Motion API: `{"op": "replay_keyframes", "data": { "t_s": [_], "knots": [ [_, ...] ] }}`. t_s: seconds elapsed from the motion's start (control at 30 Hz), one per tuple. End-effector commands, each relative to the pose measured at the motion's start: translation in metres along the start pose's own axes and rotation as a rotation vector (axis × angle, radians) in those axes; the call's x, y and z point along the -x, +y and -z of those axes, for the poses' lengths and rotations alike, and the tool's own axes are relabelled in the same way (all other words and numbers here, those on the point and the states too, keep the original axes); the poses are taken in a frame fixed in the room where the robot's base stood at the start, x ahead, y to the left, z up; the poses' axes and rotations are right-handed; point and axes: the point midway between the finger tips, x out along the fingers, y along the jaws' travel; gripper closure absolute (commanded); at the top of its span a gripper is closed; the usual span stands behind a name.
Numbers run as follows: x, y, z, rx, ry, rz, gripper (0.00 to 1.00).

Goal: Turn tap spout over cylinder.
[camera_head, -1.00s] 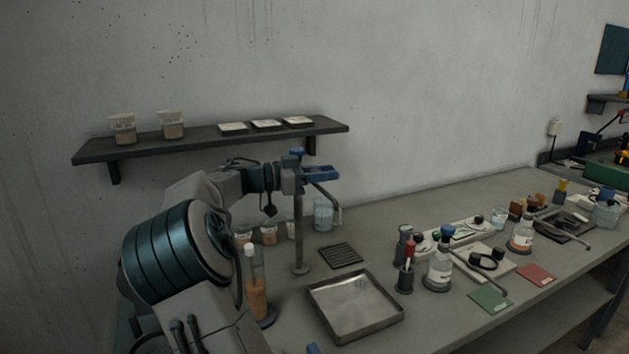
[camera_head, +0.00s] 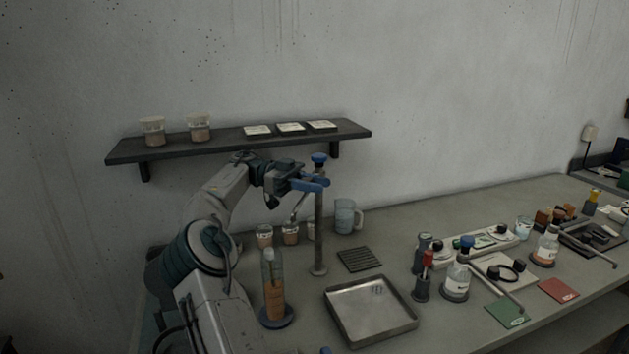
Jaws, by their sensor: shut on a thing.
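The tap is a tall grey post (camera_head: 319,235) with a blue knob on top and a round foot on the bench. Its thin spout (camera_head: 299,207) points left and down from near the top of the post. My gripper (camera_head: 314,183), with blue fingers, is shut on the spout beside the post; the fingers partly hide the grip. The cylinder (camera_head: 274,287), tall and clear with orange-brown liquid, stands upright on a dark round base left of the post. The spout's end appears above and slightly right of the cylinder's top; I cannot tell whether it is directly over it.
Small cups (camera_head: 290,234) and a clear mug (camera_head: 345,217) stand behind the tap. A dark ridged mat (camera_head: 359,259) and a metal tray (camera_head: 412,323) lie to the right. Bottles (camera_head: 457,277) stand farther right. A wall shelf (camera_head: 230,147) hangs behind my arm.

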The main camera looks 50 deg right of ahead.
Motion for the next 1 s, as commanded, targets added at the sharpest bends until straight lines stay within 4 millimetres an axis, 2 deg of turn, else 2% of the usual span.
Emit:
{"op": "replay_keyframes", "data": {
  "t_s": [0.43,0.47,0.53,0.87,1.0],
  "knots": [
    [0.0,0.0,0.002,-0.003,0.002,-0.007,1.0],
    [0.0,0.0,0.002,-0.003,0.002,-0.007,0.72],
    [0.0,0.0,0.002,-0.003,0.001,-0.007,0.53],
    [0.0,0.0,0.003,-0.003,0.001,-0.008,0.53],
    [0.0,0.0,0.016,-0.006,-0.001,-0.007,0.53]
  ]
}}
